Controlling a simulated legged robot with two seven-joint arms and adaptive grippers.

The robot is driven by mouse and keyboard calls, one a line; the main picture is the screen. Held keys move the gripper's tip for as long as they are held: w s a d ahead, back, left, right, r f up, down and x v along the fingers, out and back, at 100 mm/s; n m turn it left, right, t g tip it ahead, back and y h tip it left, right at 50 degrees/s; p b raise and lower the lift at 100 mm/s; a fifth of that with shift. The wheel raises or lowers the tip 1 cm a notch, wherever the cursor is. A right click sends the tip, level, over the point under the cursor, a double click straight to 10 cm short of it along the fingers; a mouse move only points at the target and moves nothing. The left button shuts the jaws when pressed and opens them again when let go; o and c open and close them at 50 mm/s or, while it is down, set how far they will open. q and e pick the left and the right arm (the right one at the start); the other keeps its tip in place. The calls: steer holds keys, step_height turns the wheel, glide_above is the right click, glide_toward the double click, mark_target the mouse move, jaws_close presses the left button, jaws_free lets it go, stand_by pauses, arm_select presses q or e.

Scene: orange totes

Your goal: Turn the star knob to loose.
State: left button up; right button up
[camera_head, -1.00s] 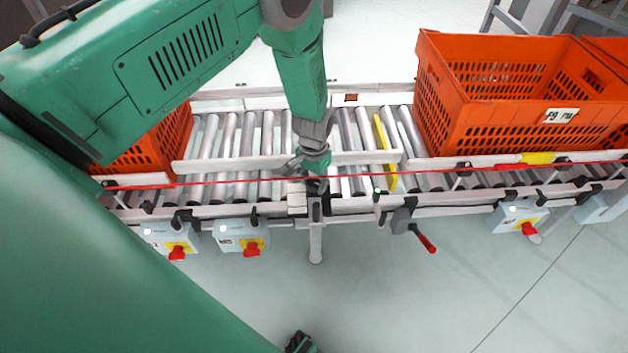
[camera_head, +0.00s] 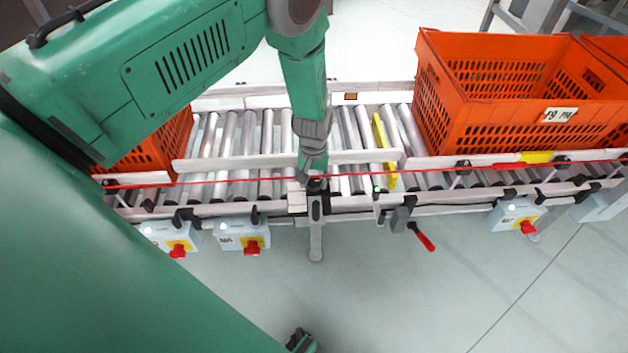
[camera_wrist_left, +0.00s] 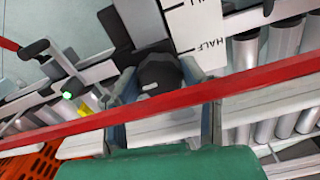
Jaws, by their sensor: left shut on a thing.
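The star knob (camera_wrist_left: 160,74) is black and sits on the front side of the conveyor. In the left wrist view it lies between the two grey fingers of my left gripper (camera_wrist_left: 164,98). The fingers are shut on its sides, and a red line crosses in front of them. In the head view my left gripper (camera_head: 314,178) points down at the front rail, and the knob is mostly hidden below it. A white scale plate (camera_wrist_left: 205,30) with "HALF" and a partly cut-off word stands beside the knob. My right gripper does not show clearly in either view.
An orange tote (camera_head: 540,120) stands on the rollers at the right, another (camera_head: 150,150) at the left behind my arm. A red-handled lever (camera_head: 424,240) and switch boxes with red knobs (camera_head: 242,236) hang along the front. The red line (camera_head: 450,171) runs along the conveyor.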

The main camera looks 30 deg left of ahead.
mark_target(314, 180)
arm_select(q)
steer(key=shift+w+a+r, duration=0.1)
steer(key=shift+w, duration=0.15)
steer(key=o, duration=1.1)
steer(key=shift+o, duration=0.2)
steer(key=shift+s, duration=0.1)
step_height(314, 180, up, 12)
